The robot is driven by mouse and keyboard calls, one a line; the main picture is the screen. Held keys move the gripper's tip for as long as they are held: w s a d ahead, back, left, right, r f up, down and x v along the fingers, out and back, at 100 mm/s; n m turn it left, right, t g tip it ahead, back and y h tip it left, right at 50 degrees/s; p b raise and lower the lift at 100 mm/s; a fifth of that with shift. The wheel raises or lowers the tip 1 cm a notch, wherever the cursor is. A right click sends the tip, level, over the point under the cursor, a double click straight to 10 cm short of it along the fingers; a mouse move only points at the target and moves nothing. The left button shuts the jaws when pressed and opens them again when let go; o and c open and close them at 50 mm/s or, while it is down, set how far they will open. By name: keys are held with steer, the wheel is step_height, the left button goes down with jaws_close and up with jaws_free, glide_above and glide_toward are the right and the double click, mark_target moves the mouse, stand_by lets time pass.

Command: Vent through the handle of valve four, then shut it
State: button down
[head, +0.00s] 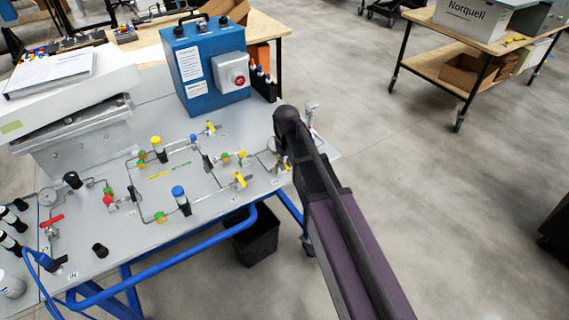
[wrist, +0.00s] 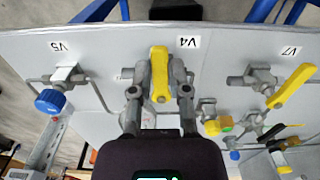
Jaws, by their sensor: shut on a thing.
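In the wrist view the yellow lever handle of valve four (wrist: 160,72) stands under its V4 label. My gripper (wrist: 159,92) is shut on this handle, with one grey finger on each side. The handle runs up and down the picture, in line with the gripper. The valve's body is partly hidden behind the handle and fingers.
Valve V5 with a blue knob (wrist: 49,101) is left of my gripper in the wrist view. Valve V7 with a yellow lever (wrist: 292,86) is on the right. A blue box with a red button (head: 205,65) stands behind the panel. Open floor lies right of my arm.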

steer(key=n, duration=0.2)
steer(key=w+d+n, duration=0.1)
steer(key=n, duration=0.1)
steer(key=shift+w+n, duration=0.1)
steer(key=shift+n, duration=0.2)
steer(key=n, duration=0.1)
steer(key=w+n, duration=0.1)
steer(key=n, duration=0.2)
steer(key=shift+w+d+n, duration=0.25)
steer(key=shift+n, duration=0.05)
steer(key=n, duration=0.1)
steer(key=w+n, duration=0.1)
steer(key=n, duration=0.2)
steer(key=shift+w+a, duration=0.1)
steer(key=shift+w, duration=0.15)
steer(key=shift+w+a+n, duration=0.15)
steer(key=shift+w+n, duration=0.1)
steer(key=shift+n, duration=0.8)
steer(key=shift+w+a+n, duration=0.1)
steer(key=shift+w+n, duration=0.15)
steer(key=shift+n, duration=0.8)
steer(key=c, duration=0.6)
jaws_free()
